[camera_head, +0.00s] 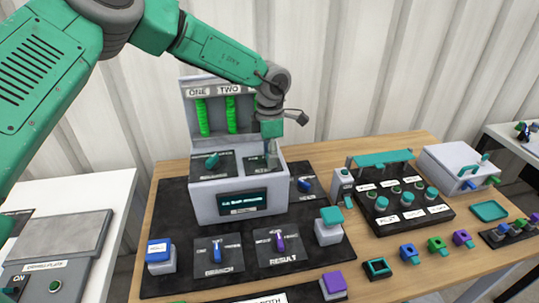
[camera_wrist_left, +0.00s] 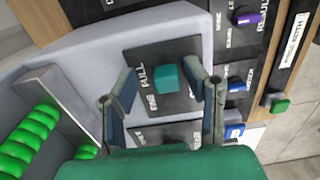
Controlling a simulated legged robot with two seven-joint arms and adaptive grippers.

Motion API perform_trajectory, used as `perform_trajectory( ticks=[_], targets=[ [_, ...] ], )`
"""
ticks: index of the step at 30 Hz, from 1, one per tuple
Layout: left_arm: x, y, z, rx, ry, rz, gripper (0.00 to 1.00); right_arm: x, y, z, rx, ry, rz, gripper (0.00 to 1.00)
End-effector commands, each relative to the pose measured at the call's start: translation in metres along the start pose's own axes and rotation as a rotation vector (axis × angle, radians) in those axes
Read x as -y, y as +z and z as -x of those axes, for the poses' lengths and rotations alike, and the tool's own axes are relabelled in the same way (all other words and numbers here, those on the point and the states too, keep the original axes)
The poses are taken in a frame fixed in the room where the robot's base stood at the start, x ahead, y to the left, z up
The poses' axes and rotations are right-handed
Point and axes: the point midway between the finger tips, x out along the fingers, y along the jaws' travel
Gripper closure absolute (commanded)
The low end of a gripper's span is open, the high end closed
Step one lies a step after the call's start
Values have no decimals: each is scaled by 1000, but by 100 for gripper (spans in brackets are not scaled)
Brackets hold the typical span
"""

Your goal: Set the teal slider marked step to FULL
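The teal slider knob (camera_wrist_left: 167,78) sits on a dark plate on top of the grey box, in the left wrist view. The word FULL is printed beside the knob, with FINE below it. My left gripper (camera_wrist_left: 160,88) is open, with one finger on each side of the knob; I cannot tell whether either finger touches it. In the head view my left gripper (camera_head: 270,158) points down over the right-hand plate of the grey box (camera_head: 208,203) and hides the knob there. My right gripper is not in view.
Another teal knob (camera_head: 212,160) is on the box's left plate. Green coils (camera_head: 202,117) stand in the upright back panel behind. A small screen (camera_head: 243,202) is on the box front. Blue and purple levers, buttons and a raised teal bar (camera_head: 384,158) surround it.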

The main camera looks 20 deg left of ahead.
Motion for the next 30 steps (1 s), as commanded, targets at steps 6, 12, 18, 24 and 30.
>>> perform_trajectory(
  ticks=[6,12,18,24,30],
  targets=[
    [2,1,4,-4,3,0,59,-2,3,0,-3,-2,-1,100],
    [-1,-1,31,0,2,1,59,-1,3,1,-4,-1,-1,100],
    [-6,-4,73,4,-2,2,59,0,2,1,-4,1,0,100],
    [-8,-6,104,5,-4,2,59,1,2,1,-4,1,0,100],
    [-7,-5,116,2,-6,0,59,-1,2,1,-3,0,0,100]
  ],
)
